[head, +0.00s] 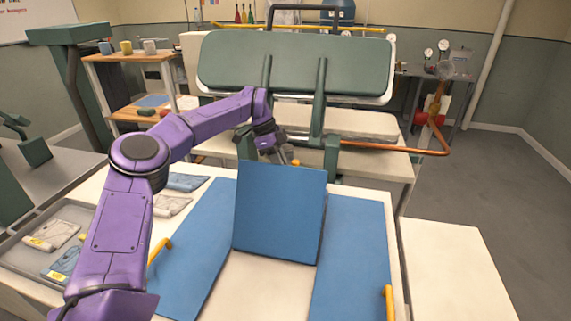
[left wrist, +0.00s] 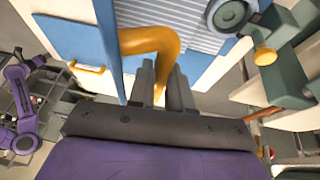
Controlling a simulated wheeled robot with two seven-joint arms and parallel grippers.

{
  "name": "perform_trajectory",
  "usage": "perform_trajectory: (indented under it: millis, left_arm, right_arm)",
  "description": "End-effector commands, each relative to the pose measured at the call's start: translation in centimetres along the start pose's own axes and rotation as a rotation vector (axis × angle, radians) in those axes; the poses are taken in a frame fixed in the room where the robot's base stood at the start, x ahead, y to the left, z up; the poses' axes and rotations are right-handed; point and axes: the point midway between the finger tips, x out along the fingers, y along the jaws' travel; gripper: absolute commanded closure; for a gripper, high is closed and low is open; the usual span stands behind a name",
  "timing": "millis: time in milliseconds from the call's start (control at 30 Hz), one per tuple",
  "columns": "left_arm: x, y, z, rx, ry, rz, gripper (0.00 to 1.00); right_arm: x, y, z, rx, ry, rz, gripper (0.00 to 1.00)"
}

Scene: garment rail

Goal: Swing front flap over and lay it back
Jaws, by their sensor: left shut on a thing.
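The blue front flap (head: 280,212) stands raised on the folding board, steeply tilted, with its broad face toward the head camera. My left gripper (head: 284,157) is at its top edge, partly behind it. In the left wrist view my left gripper (left wrist: 160,82) is shut on the flap's yellow handle (left wrist: 150,40), which passes between the fingers. The blue side flaps, left (head: 192,262) and right (head: 350,255), lie flat, each with a yellow handle. A pale panel (head: 258,288) shows below the raised flap. My right gripper is not in view.
A green padded press (head: 297,62) stands just behind the board, with a copper-coloured pipe (head: 385,148) to its right. A grey tray (head: 35,265) with folded items is on the left. A bare white surface (head: 450,265) lies on the right.

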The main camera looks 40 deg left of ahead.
Motion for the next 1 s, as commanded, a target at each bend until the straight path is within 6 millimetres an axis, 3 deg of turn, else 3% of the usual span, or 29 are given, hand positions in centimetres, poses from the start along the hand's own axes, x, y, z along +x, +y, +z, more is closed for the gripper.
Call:
perform_trajectory:
  millis: [167, 200, 267, 300, 667, 867, 1000]
  left_arm:
    - [0.7, 0.1, 0.5, -0.009, -0.01, 0.012, 1.0]
    - [0.7, 0.1, 0.5, -0.009, -0.01, 0.012, 0.78]
    - [0.7, 0.1, 0.4, -0.008, -0.01, 0.012, 0.58]
    - [0.7, 0.1, 0.3, -0.006, -0.01, 0.011, 0.56]
    - [-0.4, -0.2, -0.1, 0.001, -0.005, 0.002, 0.56]
    - [-5.0, -0.2, 0.1, -0.003, -0.003, 0.0, 0.56]
    - [-8.4, -0.2, 0.2, -0.006, -0.005, 0.003, 0.56]
  right_arm:
    - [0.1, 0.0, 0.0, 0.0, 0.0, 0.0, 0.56]
    - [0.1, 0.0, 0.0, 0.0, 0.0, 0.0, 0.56]
    - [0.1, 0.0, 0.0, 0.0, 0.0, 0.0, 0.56]
    - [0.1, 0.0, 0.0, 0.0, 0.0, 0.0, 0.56]
    - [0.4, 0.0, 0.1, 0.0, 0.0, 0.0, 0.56]
    - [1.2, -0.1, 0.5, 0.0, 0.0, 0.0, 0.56]
    - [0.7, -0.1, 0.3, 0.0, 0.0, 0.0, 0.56]
